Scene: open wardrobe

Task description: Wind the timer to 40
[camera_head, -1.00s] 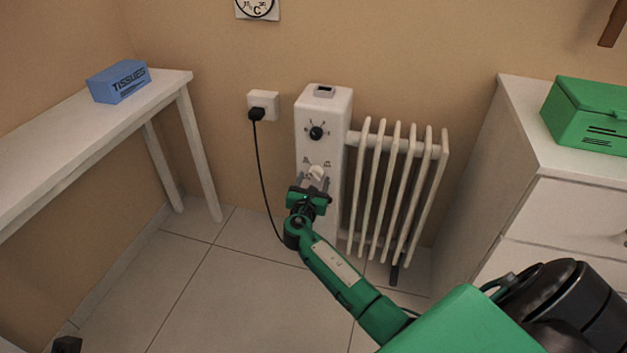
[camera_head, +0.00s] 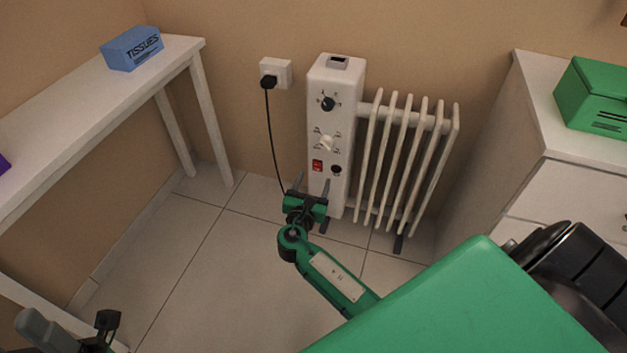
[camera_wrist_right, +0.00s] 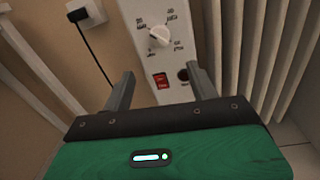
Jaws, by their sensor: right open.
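A white knob (camera_head: 327,144) with small printed labels around it sits on the front panel of a white oil radiator (camera_head: 337,75). It also shows in the right wrist view (camera_wrist_right: 159,36); its marks are too small to read surely. A black knob (camera_head: 328,103) is above it. A red switch (camera_head: 317,166) and a dark round fitting (camera_head: 336,170) are below it. My right gripper (camera_head: 312,184) is open and empty, its fingers pointing at the panel below the white knob and apart from it. Part of my left gripper (camera_head: 70,334) shows at the lower left edge.
A white table with a blue tissue box (camera_head: 132,48) stands at the left. A black cord hangs from the wall socket (camera_head: 275,73) beside the radiator. Radiator fins (camera_head: 410,165) and a white drawer unit (camera_head: 530,130) with a green box (camera_head: 595,95) are at the right.

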